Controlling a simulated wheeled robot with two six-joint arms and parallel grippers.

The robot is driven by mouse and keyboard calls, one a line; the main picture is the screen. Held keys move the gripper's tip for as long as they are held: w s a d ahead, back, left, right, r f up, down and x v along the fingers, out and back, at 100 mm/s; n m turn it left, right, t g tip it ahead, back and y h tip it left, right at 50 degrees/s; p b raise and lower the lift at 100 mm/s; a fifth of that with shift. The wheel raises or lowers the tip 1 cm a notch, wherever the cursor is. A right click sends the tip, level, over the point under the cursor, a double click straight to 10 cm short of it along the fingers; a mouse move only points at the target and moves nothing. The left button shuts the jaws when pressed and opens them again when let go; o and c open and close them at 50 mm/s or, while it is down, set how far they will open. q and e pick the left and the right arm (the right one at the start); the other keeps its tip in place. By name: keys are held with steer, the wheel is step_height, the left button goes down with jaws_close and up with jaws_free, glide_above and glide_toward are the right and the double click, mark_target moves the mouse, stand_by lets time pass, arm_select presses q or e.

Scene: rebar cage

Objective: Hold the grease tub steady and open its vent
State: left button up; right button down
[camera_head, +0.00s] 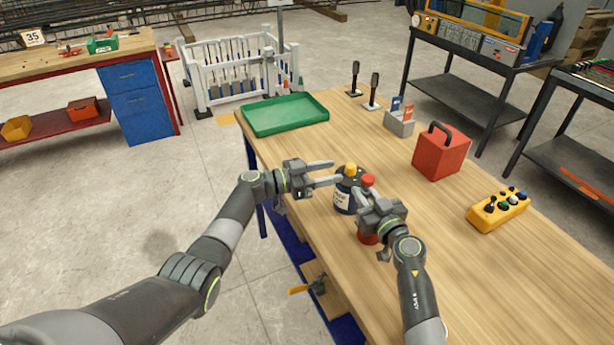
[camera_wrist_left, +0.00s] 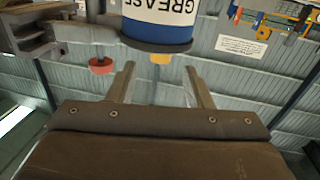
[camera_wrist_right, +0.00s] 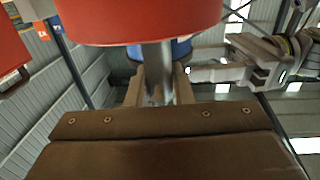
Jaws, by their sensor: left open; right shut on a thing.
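The grease tub (camera_head: 345,197) stands on the wooden table, blue with a white label, dark lid and yellow cap (camera_head: 350,169) on top. In the left wrist view the tub (camera_wrist_left: 158,32) appears upside down, its yellow cap (camera_wrist_left: 160,58) in line with the gap between my fingers. My left gripper (camera_head: 334,173) is open, its fingertips short of the cap. My right gripper (camera_head: 367,199) is shut on the metal stem (camera_wrist_right: 157,72) of a red-bodied thing (camera_head: 367,237) with a red knob (camera_head: 368,180), beside the tub. The right gripper partly hides both. I cannot tell whether it touches the tub.
A green tray (camera_head: 285,114) lies at the table's far left end. A red can with a black handle (camera_head: 441,154), a yellow control box (camera_head: 497,211), a grey holder (camera_head: 399,124) and two black upright tools (camera_head: 373,88) stand farther off.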

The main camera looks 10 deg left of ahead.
mark_target(347, 170)
arm_select(q)
steer(key=v, duration=0.5)
steer(key=shift+s+a, duration=0.1)
steer(key=shift+a, duration=0.1)
steer(key=shift+s+d+n+t+y, duration=1.6)
steer(key=shift+n+t+y, duration=0.6)
steer(key=shift+t, duration=0.6)
steer(key=x, duration=1.1)
steer(key=shift+w+d+f, duration=0.1)
steer(key=shift+w+d, duration=0.05)
steer(key=shift+d, duration=0.05)
